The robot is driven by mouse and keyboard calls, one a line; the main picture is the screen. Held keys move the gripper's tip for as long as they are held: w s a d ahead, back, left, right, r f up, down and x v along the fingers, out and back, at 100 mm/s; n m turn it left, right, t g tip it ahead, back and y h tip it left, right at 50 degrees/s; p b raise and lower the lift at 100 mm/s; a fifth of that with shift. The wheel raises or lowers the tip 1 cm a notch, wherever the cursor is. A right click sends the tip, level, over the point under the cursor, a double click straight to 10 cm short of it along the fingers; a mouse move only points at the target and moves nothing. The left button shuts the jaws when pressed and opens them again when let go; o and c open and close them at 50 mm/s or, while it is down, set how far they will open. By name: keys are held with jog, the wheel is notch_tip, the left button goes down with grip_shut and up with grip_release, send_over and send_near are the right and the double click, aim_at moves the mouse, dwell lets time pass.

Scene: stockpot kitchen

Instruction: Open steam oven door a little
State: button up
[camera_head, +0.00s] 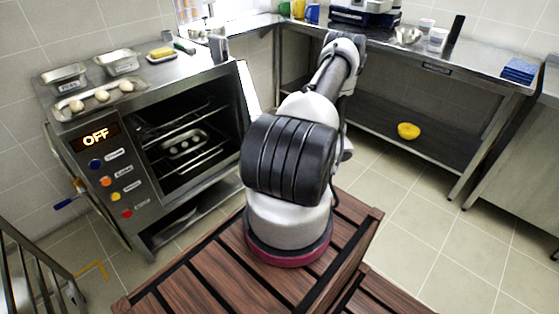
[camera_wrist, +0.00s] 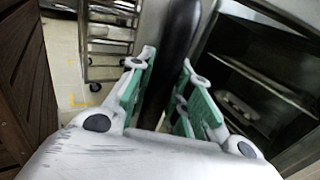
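The steam oven (camera_head: 95,140) stands at the left of the head view, its display reading OFF. Racks and a tray show in its dark cavity (camera_head: 180,140). My gripper (camera_wrist: 168,60) is hidden in the head view. In the wrist view its green-padded fingers are spread on either side of a dark upright bar (camera_wrist: 182,35), which looks like the door handle. Some gap shows by the left finger. The oven cavity (camera_wrist: 255,75) is at the right.
Small metal pans (camera_head: 120,63) and a tray of pale round items (camera_head: 100,98) sit on the oven. A steel table (camera_head: 450,72) runs along the back, with a yellow bowl (camera_head: 408,131) on its lower shelf. A metal rack (camera_head: 35,265) stands at lower left.

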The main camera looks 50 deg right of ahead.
jog(key=o, duration=0.4)
jog(key=v, duration=1.2)
